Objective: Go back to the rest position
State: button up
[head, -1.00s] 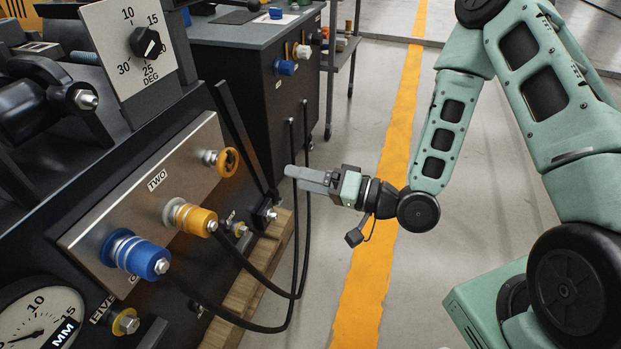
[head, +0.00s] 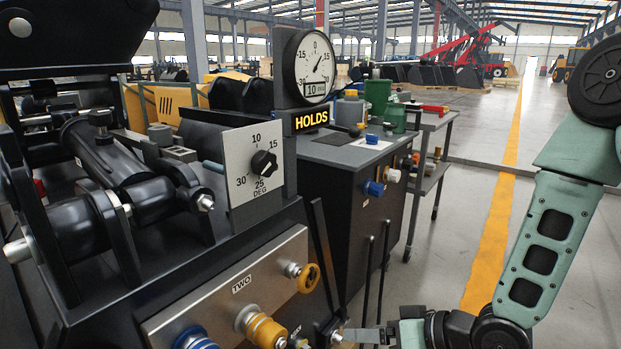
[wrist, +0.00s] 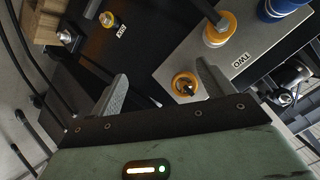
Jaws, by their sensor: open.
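My gripper (head: 368,336) shows at the bottom edge of the head view, cut off below, to the right of the panel. In the wrist view, the two fingers of my gripper (wrist: 160,86) stand apart with nothing held between them. The coupler panel marked TWO (head: 215,300) carries a yellow ring coupler (head: 308,278), a yellow coupler (head: 264,331) and a blue coupler (head: 195,340). In the wrist view, the yellow ring coupler (wrist: 184,85) lies just left of the right finger's tip. I cannot tell how far it is from the finger.
The floor around the yellow stripe (head: 492,245) is open.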

jog(key=s+d+r+n+g+h, duration=0.1)
jog(key=s+r+n+g+h, duration=0.15)
jog(key=s+r+h, duration=0.5)
jog(key=s+d+r+n+g+h, duration=0.15)
jog(key=s+r+g, duration=0.25)
jog(key=s, duration=0.7)
notch_tip(320, 180, up, 24)
jog(key=p, duration=2.4)
jog(key=shift+s+a+r+h, duration=0.15)
jog(key=shift+s+r+h, duration=0.05)
jog(key=shift+s+h, duration=0.2)
